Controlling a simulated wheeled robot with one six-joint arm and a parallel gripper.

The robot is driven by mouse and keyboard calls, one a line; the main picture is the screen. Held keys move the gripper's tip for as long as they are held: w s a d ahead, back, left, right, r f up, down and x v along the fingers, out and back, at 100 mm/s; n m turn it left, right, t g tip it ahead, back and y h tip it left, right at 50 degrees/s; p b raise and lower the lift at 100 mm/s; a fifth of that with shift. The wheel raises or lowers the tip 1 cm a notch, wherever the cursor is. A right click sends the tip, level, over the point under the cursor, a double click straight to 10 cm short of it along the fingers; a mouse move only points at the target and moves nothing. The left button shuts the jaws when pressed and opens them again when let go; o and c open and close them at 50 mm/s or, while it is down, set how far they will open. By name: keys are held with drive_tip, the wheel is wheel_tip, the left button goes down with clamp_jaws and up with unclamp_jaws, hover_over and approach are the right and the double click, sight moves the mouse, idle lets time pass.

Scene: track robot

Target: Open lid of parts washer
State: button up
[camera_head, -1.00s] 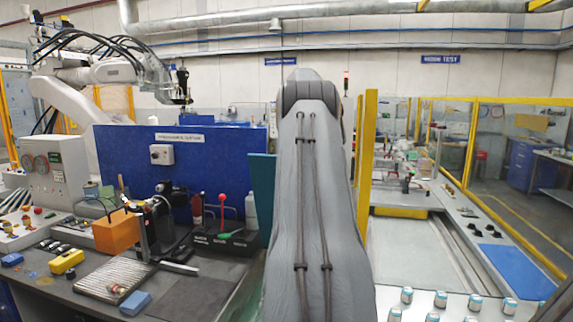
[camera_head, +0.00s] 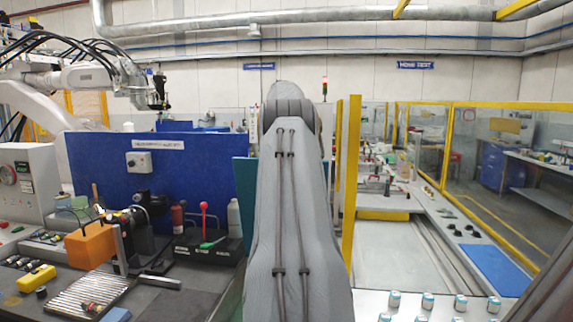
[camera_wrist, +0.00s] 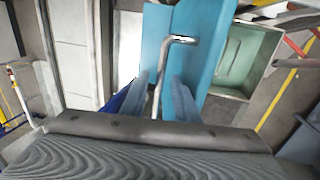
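The parts washer's teal-blue lid (camera_wrist: 204,62) stands steeply raised in the wrist view, and part of the green basin (camera_wrist: 238,62) shows uncovered to its right. A teal panel (camera_head: 242,190), apparently the lid, stands upright left of my arm in the head view. A bent metal handle (camera_wrist: 161,72) is fixed to the lid. My gripper (camera_wrist: 162,78) has its two blue-grey fingers apart, one on each side of the handle, with gaps visible; I see no clear grip on it. My arm hides the gripper and most of the washer in the head view.
A cluttered workbench (camera_head: 195,302) with an orange box (camera_head: 91,246) lies left of my arm, before a blue panel (camera_head: 85,170). A yellow post (camera_head: 350,180) stands close on the right. Several small jars (camera_head: 394,300) stand at the lower right.

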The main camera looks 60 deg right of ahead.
drive_tip(key=shift+d+r, duration=0.1)
drive_tip(key=shift+r, duration=0.25)
wheel_tip(320, 180, up, 7)
drive_tip(key=a, duration=0.1)
drive_tip(key=shift+s+a, duration=0.25)
drive_tip(key=shift+s, duration=0.1)
drive_tip(key=shift+f, duration=0.1)
idle(0.4)
